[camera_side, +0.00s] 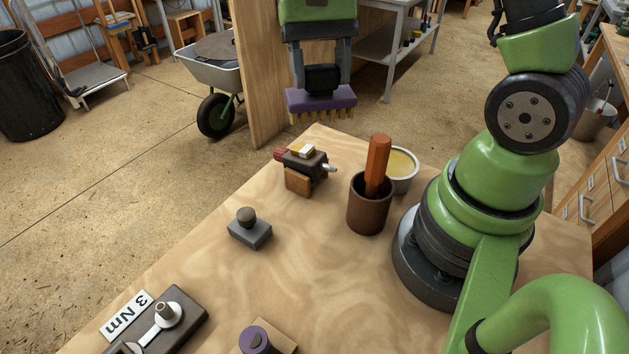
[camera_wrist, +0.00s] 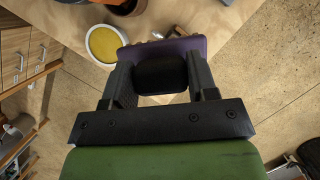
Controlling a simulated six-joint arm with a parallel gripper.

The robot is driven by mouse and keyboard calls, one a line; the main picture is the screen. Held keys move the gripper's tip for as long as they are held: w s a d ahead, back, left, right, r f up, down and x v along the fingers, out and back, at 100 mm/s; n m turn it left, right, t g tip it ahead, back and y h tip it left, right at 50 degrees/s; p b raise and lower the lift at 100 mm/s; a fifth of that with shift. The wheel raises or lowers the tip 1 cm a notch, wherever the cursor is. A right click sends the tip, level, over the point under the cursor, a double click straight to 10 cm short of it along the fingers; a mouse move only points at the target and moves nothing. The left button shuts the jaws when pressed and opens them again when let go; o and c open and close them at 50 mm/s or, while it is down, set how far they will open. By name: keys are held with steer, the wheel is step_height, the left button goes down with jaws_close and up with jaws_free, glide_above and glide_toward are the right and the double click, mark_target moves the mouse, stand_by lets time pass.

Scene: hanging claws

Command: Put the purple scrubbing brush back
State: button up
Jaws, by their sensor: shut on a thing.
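The purple scrubbing brush (camera_side: 320,103) has a purple block, pale bristles facing down and a black grip on top. My gripper (camera_side: 322,74) is shut on the black grip, with one finger on each side. It holds the brush level in the air, near the far corner of the table. In the wrist view the purple block (camera_wrist: 192,45) shows beyond the black grip (camera_wrist: 160,73), between the fingers of my gripper (camera_wrist: 160,80). The bristles are mostly hidden there. I cannot make out a marked place for the brush.
On the wooden table (camera_side: 330,270) stand a brown cup (camera_side: 368,212) with an orange handle, a white bowl (camera_side: 403,170) with yellow contents, a dark device (camera_side: 303,162) on a wooden block, a grey block (camera_side: 250,234) with a knob and a purple cylinder (camera_side: 257,339). A wooden panel (camera_side: 256,75) rises behind.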

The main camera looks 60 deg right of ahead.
steer(key=s+a+f+n+g+h, duration=0.1)
steer(key=s+a+f+n+h, duration=0.15)
steer(key=s+a+n, duration=0.4)
steer(key=s+a+f+n+h, duration=0.1)
steer(key=s+a+f+n, duration=0.2)
steer(key=a, duration=0.6)
steer(key=shift+m, duration=0.25)
steer(key=f, duration=1)
steer(key=shift+s+d+f, duration=0.2)
steer(key=shift+f, duration=0.05)
steer(key=o, duration=0.9)
steer(key=shift+f, duration=0.15)
